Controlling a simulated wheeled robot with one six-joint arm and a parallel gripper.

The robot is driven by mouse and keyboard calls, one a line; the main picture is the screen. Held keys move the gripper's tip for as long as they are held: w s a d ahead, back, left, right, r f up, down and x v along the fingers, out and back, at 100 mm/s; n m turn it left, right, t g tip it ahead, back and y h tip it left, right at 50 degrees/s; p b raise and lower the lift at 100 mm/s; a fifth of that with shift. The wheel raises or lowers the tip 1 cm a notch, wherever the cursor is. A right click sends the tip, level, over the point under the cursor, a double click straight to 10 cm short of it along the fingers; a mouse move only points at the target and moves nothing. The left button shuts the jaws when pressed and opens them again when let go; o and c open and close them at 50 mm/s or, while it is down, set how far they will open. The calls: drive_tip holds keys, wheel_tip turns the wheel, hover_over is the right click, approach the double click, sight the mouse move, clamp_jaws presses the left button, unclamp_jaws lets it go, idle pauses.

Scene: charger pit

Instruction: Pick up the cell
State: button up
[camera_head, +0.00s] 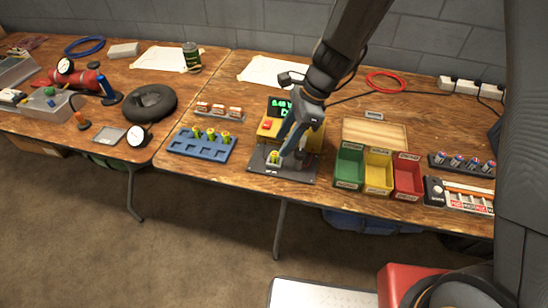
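A yellow-green cell (274,157) stands upright on the dark base plate (262,168) of a tester with a green lit display (280,107). My gripper (288,156) points down over this plate, just to the right of the cell. Its fingertips are small and dark here, so I cannot tell whether they are open or shut, or whether they touch the cell. Several similar yellow cells (211,134) stand in the back row of a blue tray (202,151) to the left. My arm hides part of the yellow tester body.
Green (347,174), yellow (378,176) and red (408,179) bins stand right of the plate. A rack of several cells (462,162) is farther right. A small rack (219,112) sits behind the blue tray. A black ring (150,103) lies on the left table.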

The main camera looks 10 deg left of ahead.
sight(276, 153)
drive_tip(key=x, duration=0.5)
drive_tip(key=shift+p, duration=0.4)
clamp_jaws()
